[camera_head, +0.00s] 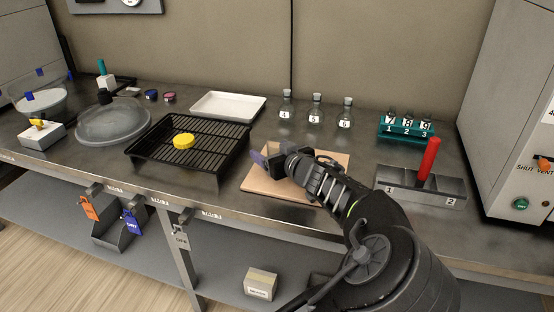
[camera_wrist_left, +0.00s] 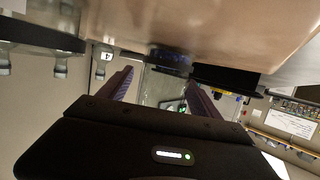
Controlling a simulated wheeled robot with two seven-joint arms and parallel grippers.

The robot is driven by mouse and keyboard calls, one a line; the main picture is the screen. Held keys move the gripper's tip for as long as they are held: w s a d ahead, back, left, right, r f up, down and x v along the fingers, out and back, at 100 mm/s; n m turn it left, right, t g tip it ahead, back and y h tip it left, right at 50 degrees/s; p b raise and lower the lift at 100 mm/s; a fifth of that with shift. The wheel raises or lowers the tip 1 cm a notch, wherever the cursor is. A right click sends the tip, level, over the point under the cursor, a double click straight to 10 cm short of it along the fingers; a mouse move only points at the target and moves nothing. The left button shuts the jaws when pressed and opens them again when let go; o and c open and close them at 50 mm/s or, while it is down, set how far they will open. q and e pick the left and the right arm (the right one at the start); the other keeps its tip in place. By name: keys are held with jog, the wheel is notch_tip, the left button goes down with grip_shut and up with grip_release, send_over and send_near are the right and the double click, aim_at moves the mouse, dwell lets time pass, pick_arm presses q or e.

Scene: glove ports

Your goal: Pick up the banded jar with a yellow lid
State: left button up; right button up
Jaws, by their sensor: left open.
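No banded jar with a yellow lid shows clearly. A yellow, lid-like disc (camera_head: 183,141) lies on the black wire rack (camera_head: 150,151); no jar body is visible with it. The only gripper in the head view (camera_head: 268,158), on an arm from the lower right, is over the wooden board (camera_head: 262,184) and hides part of it. My left gripper (camera_wrist_left: 165,80) is open in the left wrist view, with purple-blue fingers. A clear, glass-like thing with a dark blue end (camera_wrist_left: 168,57) shows between or beyond them; I cannot tell what it is.
Behind the board stand several stoppered flasks (camera_head: 316,112) and a teal rack (camera_head: 405,128). A grey two-part bin (camera_head: 420,187) with a red cylinder (camera_head: 428,160) is to the right. A white tray (camera_head: 228,105) and glass dome (camera_head: 113,122) are to the left.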

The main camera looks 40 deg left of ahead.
pick_arm(q)
jog(key=c, duration=1.5)
